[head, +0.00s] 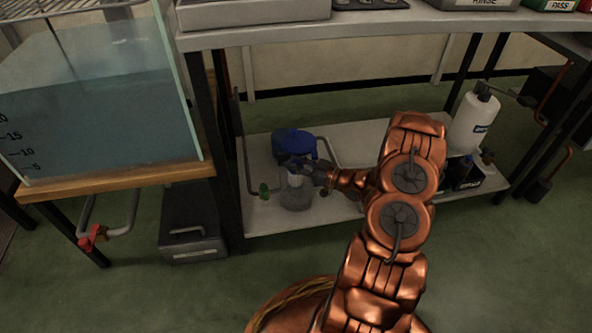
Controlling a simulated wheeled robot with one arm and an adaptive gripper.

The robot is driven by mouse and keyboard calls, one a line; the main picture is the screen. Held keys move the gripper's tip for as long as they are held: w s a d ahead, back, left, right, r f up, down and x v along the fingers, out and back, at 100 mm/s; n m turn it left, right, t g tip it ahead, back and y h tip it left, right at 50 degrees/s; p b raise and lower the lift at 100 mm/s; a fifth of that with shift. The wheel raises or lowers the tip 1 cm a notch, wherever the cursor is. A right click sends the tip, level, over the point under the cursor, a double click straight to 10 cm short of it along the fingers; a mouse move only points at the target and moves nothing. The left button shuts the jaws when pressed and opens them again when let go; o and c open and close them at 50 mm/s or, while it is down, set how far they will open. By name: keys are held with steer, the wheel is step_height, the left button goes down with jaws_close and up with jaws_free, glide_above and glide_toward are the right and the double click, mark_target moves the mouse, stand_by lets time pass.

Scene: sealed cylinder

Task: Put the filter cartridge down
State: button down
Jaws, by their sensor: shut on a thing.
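My gripper (308,170) is over the left part of the lower shelf, at the end of my copper arm. It is shut on a small pale piece with a blue top, which looks like the filter cartridge (296,180). The cartridge is upright and partly covered by the fingers. A grey, rounded base or cup (296,200) shows directly below it on the shelf. I cannot tell whether the cartridge sits in it or hangs just above it.
A blue rounded vessel (294,143) stands just behind on the lower shelf (345,140), with grey pipes and a green valve (264,191) beside it. A white bottle (473,122) stands at the right. A water tank (100,110) is at the left, above a dark box (192,225).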

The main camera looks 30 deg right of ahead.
steer(key=shift+f, duration=0.9)
steer(key=shift+s+f, duration=0.1)
steer(key=shift+f, duration=0.45)
steer(key=c, duration=0.9)
jaws_free()
steer(key=shift+f, duration=0.2)
steer(key=shift+c, duration=0.2)
steer(key=shift+r, duration=0.1)
steer(key=shift+r, duration=0.25)
steer(key=p+v, duration=0.4)
steer(key=v, duration=0.8)
steer(key=shift+r, duration=0.45)
